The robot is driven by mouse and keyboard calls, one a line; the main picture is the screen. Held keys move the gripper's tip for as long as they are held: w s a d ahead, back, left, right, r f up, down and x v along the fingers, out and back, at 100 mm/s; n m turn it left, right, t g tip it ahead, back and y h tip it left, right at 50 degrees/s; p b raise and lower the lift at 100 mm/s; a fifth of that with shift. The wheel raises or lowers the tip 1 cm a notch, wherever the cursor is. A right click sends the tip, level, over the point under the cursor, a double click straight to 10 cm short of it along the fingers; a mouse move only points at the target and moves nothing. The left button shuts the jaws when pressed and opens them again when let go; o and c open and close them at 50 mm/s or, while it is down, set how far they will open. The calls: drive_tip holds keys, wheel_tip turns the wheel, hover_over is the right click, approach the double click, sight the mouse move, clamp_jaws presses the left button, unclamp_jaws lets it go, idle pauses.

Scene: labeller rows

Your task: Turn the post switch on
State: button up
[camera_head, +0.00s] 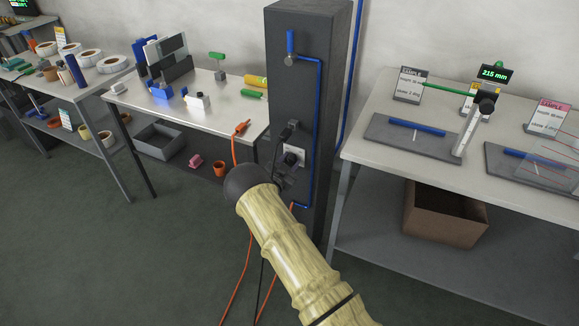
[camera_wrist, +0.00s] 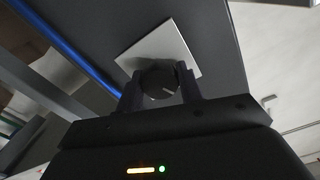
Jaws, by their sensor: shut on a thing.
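The dark grey post (camera_head: 297,90) stands between the tables. On its front is a white plate (camera_head: 302,154) with a round black rotary knob (camera_head: 291,158), the post switch. In the wrist view the white plate (camera_wrist: 172,45) shows tilted, with the knob (camera_wrist: 160,82) between my two fingers. My gripper (camera_head: 286,176) is in front of the post, partly hidden by my own arm. In the wrist view my gripper (camera_wrist: 161,88) is shut on the knob. A small pale mark shows on the knob's face.
A blue pipe with a blue-handled valve (camera_head: 290,45) runs down the post. A black plug (camera_head: 288,130) sits above the switch. Orange cables (camera_head: 238,130) hang left. A left table (camera_head: 140,98) and right table (camera_head: 365,155) flank the post. A cardboard box (camera_head: 445,215) is on the right lower shelf.

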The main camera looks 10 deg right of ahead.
drive_tip(key=m+b, duration=0.3)
drive_tip(key=shift+f+m, duration=0.25)
drive_tip(key=shift+m, duration=0.15)
drive_tip(key=m+b, duration=0.3)
drive_tip(key=b, duration=0.1)
drive_tip(key=shift+m, duration=0.3)
drive_tip(key=m+b, duration=0.3)
drive_tip(key=b, duration=0.2)
drive_tip(key=shift+f+m, duration=0.1)
drive_tip(key=shift+m, duration=0.2)
drive_tip(key=m+b, duration=0.2)
drive_tip(key=b, duration=0.1)
drive_tip(key=shift+r+m+b, duration=0.25)
drive_tip(key=shift+m+b, duration=0.05)
drive_tip(key=shift+m, duration=0.1)
drive_tip(key=o, duration=1)
